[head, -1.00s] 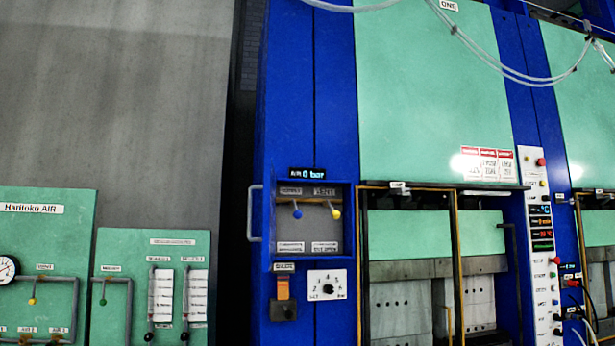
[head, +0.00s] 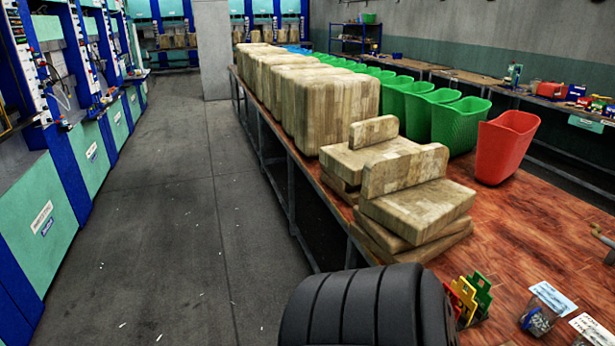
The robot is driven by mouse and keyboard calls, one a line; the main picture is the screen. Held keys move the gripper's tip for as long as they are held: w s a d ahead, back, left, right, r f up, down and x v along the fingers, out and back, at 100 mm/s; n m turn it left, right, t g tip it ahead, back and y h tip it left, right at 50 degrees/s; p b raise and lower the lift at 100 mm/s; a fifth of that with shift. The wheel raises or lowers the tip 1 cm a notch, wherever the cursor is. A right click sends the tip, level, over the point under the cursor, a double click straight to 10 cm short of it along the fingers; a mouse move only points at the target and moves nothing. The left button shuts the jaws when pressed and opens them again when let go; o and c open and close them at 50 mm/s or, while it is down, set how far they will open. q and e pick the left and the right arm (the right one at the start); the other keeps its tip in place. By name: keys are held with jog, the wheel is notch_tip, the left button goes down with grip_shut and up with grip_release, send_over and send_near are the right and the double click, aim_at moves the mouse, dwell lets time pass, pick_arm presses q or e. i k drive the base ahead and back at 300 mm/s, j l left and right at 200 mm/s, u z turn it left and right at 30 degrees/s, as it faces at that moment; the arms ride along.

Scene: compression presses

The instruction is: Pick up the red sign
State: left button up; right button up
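A cluster of small coloured signs stands on the near end of the reddish-brown wooden table (head: 520,235) in the head view. It has a red sign (head: 452,299) at the left, a yellow sign (head: 464,297) in the middle and a green sign (head: 479,292) at the right. The red sign is partly hidden by the yellow one and by a black grooved rounded form in front. Neither of my grippers is in view.
The black form at the bottom centre cannot be identified for sure. Stacked tan blocks (head: 415,205), green bins (head: 455,122) and a red bin (head: 503,147) stand on the table. Small clear containers (head: 537,318) stand right of the signs. A clear aisle (head: 185,210) runs left, beside presses.

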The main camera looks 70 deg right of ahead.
aim_at(455, 299)
jog(key=z, duration=0.95)
jog(key=j+z, duration=0.1)
jog(key=z, duration=0.8)
jog(key=k+z, duration=0.1)
jog(key=z, duration=1.35)
